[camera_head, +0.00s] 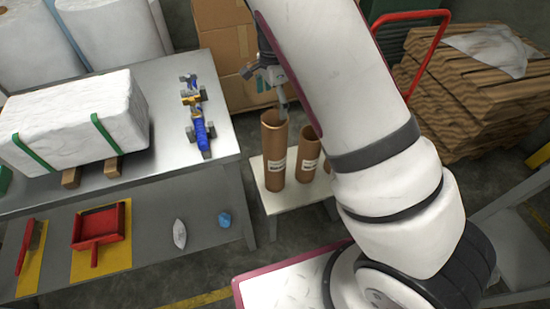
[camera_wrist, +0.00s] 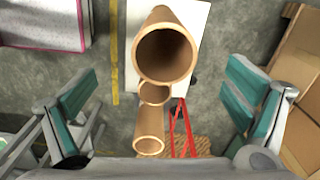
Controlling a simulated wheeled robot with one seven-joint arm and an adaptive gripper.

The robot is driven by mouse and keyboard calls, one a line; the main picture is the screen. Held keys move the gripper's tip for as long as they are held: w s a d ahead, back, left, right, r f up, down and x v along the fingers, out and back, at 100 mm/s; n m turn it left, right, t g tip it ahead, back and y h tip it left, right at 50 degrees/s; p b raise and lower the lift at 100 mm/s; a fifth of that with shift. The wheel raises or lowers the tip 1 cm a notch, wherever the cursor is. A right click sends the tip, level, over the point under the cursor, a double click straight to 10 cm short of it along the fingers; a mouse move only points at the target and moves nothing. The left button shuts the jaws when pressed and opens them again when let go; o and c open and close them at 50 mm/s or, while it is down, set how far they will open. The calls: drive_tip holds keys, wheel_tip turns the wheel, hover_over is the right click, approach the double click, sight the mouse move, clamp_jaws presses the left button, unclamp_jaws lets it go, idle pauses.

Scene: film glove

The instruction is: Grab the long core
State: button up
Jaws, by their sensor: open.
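The long core is the tallest brown cardboard tube (camera_head: 273,158), standing upright with a white label on its side. In the wrist view its open mouth (camera_wrist: 165,25) is the largest ring, top centre. A shorter labelled core (camera_head: 307,158) stands to its right, also in the wrist view (camera_wrist: 153,94). A third core (camera_wrist: 149,143) is mostly hidden behind my arm in the head view. My gripper (camera_head: 280,98) is at the top of the long core, apparently above or beside its rim. In the wrist view my gripper (camera_wrist: 163,90) is open, with nothing between its pads.
The cores stand on a small white table (camera_head: 288,204). A grey workbench (camera_head: 222,116) with a white wrapped block (camera_head: 75,115) and a blue tool (camera_head: 199,125) is at left. Cardboard boxes (camera_head: 228,45) stand behind. A red-handled cart and stacked cardboard (camera_head: 470,95) are at right.

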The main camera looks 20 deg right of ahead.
drive_tip(key=f, duration=1.3)
drive_tip(key=shift+w+d+f, duration=0.25)
drive_tip(key=shift+w+d, duration=0.05)
drive_tip(key=shift+w, duration=0.05)
drive_tip(key=shift+c, duration=0.2)
drive_tip(key=c, duration=1.5)
